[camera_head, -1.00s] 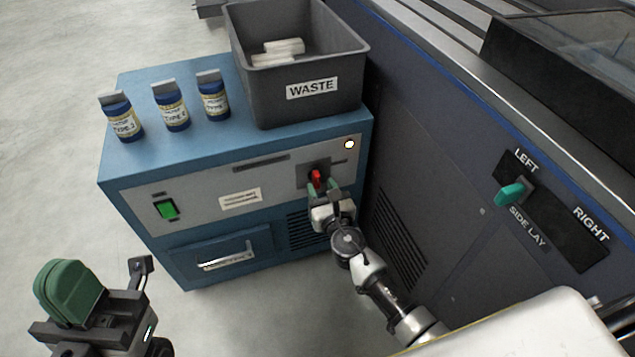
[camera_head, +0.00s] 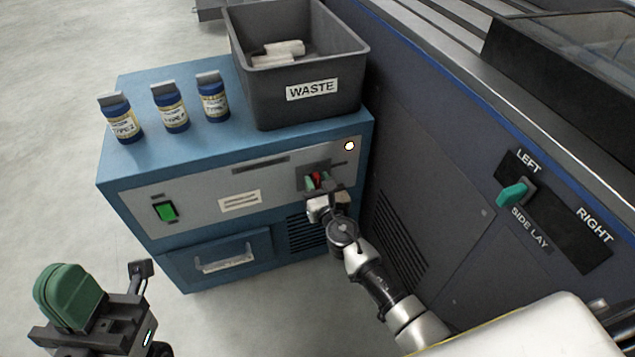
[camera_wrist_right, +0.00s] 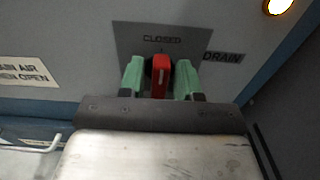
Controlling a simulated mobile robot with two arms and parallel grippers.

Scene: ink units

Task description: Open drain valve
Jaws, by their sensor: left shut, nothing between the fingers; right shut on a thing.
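The red drain valve handle (camera_head: 316,177) is on the front panel of the blue cabinet, at its upper right. My right gripper (camera_head: 318,184) is at the handle. In the wrist view its green fingers (camera_wrist_right: 159,88) sit on either side of the handle, shut on it. My left gripper (camera_head: 70,295) is at the lower left of the head view, shut and empty, away from the cabinet.
A grey WASTE bin (camera_head: 312,105) and several blue bottles (camera_head: 170,107) stand on the cabinet (camera_head: 150,165). A lit lamp (camera_head: 349,146) is above the valve. A green switch (camera_head: 165,212) is on the panel. The dark machine (camera_head: 420,160) stands close on the right.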

